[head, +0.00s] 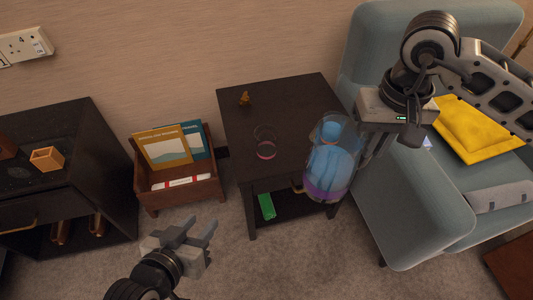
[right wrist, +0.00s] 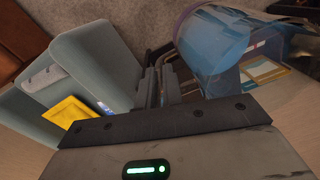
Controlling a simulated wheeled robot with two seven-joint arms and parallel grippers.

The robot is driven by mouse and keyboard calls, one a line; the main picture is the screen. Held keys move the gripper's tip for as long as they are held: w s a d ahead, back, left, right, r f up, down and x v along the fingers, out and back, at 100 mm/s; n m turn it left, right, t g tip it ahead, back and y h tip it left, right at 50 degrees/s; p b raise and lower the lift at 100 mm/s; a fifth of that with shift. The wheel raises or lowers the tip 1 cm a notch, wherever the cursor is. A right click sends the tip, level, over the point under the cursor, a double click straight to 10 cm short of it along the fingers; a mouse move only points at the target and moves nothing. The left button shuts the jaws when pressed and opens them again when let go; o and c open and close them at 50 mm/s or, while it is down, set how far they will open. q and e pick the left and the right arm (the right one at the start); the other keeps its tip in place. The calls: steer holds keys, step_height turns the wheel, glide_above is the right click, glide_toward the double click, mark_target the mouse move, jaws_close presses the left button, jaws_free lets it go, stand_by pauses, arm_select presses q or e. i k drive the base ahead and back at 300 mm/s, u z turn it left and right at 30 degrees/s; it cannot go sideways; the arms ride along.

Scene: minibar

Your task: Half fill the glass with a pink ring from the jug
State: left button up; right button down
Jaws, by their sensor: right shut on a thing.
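The glass with a pink ring (head: 266,143) is clear and stands upright on the dark side table (head: 290,100). The jug (head: 331,165) is large and transparent, with bluish contents and a purple band low down; it appears held over the table's right front part, to the right of the glass. My right gripper (head: 366,148) is shut at the jug's handle side; the handle itself is hard to make out. The jug also shows in the right wrist view (right wrist: 212,42), beside the gripper fingers (right wrist: 166,85). My left gripper (head: 203,231) is open and empty, low in front of the table.
A small gold figurine (head: 245,98) stands at the table's back left. A green item (head: 266,207) is on the lower shelf. A wooden magazine box (head: 180,198) is left of the table, a blue-grey armchair (head: 425,215) right. A dark cabinet (head: 80,190) is far left.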

mark_target(265, 135)
steer(key=k, duration=0.9)
steer(key=u, duration=0.65)
steer(key=i, duration=0.65)
steer(key=u, duration=0.7)
steer(key=i, duration=0.9)
steer(key=z, duration=0.95)
steer(key=i, duration=0.55)
steer(key=z, duration=0.65)
